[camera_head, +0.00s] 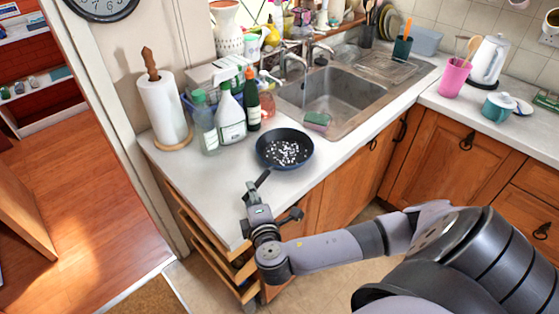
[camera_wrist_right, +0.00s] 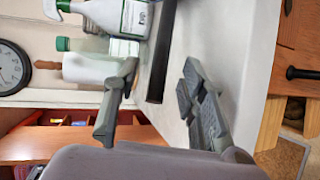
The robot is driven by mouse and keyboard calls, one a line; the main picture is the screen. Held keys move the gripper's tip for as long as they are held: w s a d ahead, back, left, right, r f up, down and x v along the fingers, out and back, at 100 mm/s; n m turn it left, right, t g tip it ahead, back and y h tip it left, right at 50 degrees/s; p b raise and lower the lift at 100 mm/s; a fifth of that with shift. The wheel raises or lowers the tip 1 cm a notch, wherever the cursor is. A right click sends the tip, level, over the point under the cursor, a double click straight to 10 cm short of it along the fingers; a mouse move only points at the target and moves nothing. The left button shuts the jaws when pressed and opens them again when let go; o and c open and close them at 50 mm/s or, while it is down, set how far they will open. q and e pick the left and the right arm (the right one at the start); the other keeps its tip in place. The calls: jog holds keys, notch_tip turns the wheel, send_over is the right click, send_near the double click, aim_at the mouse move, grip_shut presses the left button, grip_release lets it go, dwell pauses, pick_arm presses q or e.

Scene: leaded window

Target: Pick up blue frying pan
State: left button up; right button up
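The blue frying pan (camera_head: 284,142) sits on the white countertop near its front edge. Its dark handle (camera_head: 262,180) points toward the front left, and white specks show in its bowl. My right gripper (camera_head: 272,201) is at the counter's edge by the handle's end, with its fingers spread. In the right wrist view, the dark handle (camera_wrist_right: 163,50) reaches in between the two fingers of the right gripper (camera_wrist_right: 158,78), with gaps on both sides. The pan's bowl is outside that view. My left gripper is not in view.
A paper towel roll (camera_head: 164,108) and several bottles (camera_head: 230,112) stand behind the pan. The sink (camera_head: 335,95) with a sponge (camera_head: 317,119) lies to the right. Below the counter, drawers (camera_head: 215,250) appear pulled out. The counter left of the pan is clear.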

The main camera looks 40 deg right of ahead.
jog(key=shift+w+d+f, duration=0.1)
jog(key=shift+w+d, duration=0.05)
jog(key=shift+w, duration=0.15)
jog(key=shift+s, duration=0.1)
jog(key=shift+c, duration=0.4)
grip_shut()
